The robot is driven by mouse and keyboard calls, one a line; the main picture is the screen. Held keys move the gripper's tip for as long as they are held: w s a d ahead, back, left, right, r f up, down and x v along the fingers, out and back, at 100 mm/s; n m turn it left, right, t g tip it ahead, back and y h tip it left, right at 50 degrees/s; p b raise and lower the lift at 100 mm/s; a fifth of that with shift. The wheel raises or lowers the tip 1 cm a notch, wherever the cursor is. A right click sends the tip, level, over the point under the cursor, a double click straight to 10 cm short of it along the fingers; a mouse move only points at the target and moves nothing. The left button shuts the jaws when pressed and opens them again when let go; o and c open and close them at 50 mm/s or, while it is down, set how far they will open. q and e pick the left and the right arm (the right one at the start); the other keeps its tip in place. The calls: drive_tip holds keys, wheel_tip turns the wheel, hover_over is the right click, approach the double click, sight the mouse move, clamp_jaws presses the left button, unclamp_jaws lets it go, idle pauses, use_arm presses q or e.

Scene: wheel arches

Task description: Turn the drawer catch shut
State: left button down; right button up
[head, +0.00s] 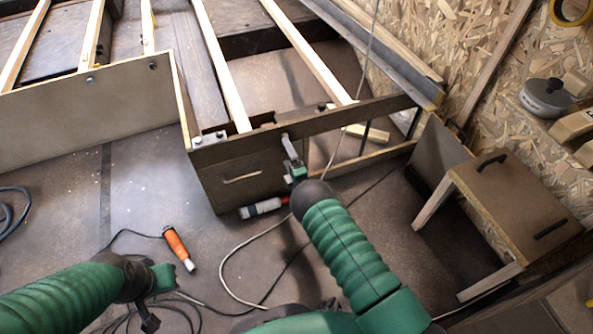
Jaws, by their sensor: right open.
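The drawer (225,190) has a dark brown front with a metal pull handle and sits in the wooden frame, looking closed. The drawer catch (287,143) is a small grey metal piece at the top right of the drawer front, slanting down to the right. My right gripper (294,174) is open just below the catch. Its dark wrist hides part of that area, and I cannot tell whether it touches the catch. My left gripper (158,297) is low at the left, away from the drawer; its finger gap is unclear.
A white and red tube (262,208) lies below the drawer. An orange-handled tool (177,245) and loose cables lie on the floor. A brown cabinet piece (510,205) stands at the right, and a grey pot (546,97) is by the chipboard wall. The left floor is mostly clear.

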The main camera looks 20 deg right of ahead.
drive_tip(key=s+p, duration=0.5)
drive_tip(key=s, duration=0.8)
drive_tip(key=shift+s+d, duration=0.2)
drive_tip(key=shift+s, duration=0.2)
wheel_tip(320, 180, up, 10)
drive_tip(key=w+d+r+m+g+h, duration=0.1)
drive_tip(key=w+d+m+g+h, duration=0.1)
drive_tip(key=m+g, duration=0.7)
drive_tip(key=s+a+r+m+g+p, duration=0.1)
drive_tip(key=s+r+m+g, duration=0.2)
drive_tip(key=s, duration=0.6)
drive_tip(key=s+a+r+m+g+y, duration=0.1)
drive_tip(key=s+r+m, duration=0.2)
drive_tip(key=s+r, duration=0.35)
drive_tip(key=s+a+r+m+g+p, duration=0.15)
drive_tip(key=s+m, duration=0.25)
drive_tip(key=s, duration=0.6)
wheel_tip(320, 180, up, 36)
drive_tip(key=p, duration=3.4)
drive_tip(key=shift+f+g, duration=0.2)
drive_tip(key=shift+g, duration=0.25)
